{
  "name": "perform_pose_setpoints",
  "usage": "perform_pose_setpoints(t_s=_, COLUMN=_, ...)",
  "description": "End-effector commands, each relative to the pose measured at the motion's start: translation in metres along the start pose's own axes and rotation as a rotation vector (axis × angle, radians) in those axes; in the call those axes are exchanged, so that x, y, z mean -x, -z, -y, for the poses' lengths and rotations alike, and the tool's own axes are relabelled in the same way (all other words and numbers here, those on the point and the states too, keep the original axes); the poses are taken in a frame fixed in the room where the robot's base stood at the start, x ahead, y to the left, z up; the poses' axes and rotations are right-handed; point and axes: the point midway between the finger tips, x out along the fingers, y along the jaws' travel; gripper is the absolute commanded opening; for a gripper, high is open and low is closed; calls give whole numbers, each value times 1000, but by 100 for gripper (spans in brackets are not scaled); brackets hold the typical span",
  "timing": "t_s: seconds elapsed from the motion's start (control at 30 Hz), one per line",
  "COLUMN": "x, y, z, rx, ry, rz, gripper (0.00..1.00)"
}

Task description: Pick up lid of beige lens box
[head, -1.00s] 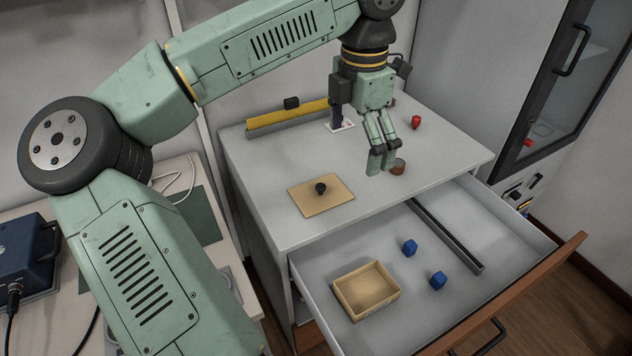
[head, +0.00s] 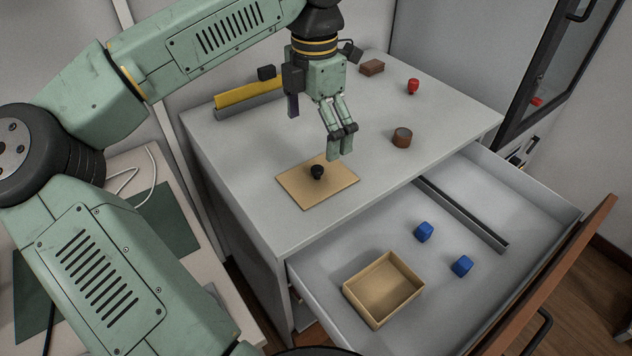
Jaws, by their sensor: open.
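The lid (head: 296,190) is a flat beige square plate with a black knob (head: 317,172) in its middle. It lies on the grey cabinet top. The open beige box (head: 352,299) sits in the pulled-out drawer, at its left, and looks empty. My gripper (head: 340,155) points down, open and empty, above the cabinet top, just behind and right of the knob in the picture. It does not touch the lid.
Two blue blocks (head: 424,231) (head: 462,266) lie in the drawer (head: 545,215) near a dark divider (head: 460,213). A brown round piece (head: 402,138), a red piece (head: 413,86), a brown block (head: 372,67) and a yellow-and-grey bar (head: 250,96) are on the cabinet top.

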Motion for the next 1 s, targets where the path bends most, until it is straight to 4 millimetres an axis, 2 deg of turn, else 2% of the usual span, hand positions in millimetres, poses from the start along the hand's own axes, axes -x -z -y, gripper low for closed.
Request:
perform_pose_setpoints(t_s=0.2, x=-33, y=0, z=1, rx=-2, ry=4, rz=0, gripper=100)
perform_pose_setpoints(t_s=0.43, x=-56, y=-2, z=0, rx=-1, ry=5, rz=0, gripper=100)
perform_pose_setpoints(t_s=0.63, x=-86, y=-4, z=-2, rx=-1, ry=4, rz=0, gripper=100)
perform_pose_setpoints(t_s=0.77, x=-95, y=-4, z=-2, rx=-2, ry=2, rz=1, gripper=100)
perform_pose_setpoints(t_s=1.0, x=-96, y=-4, z=-2, rx=-1, ry=1, rz=1, gripper=98)
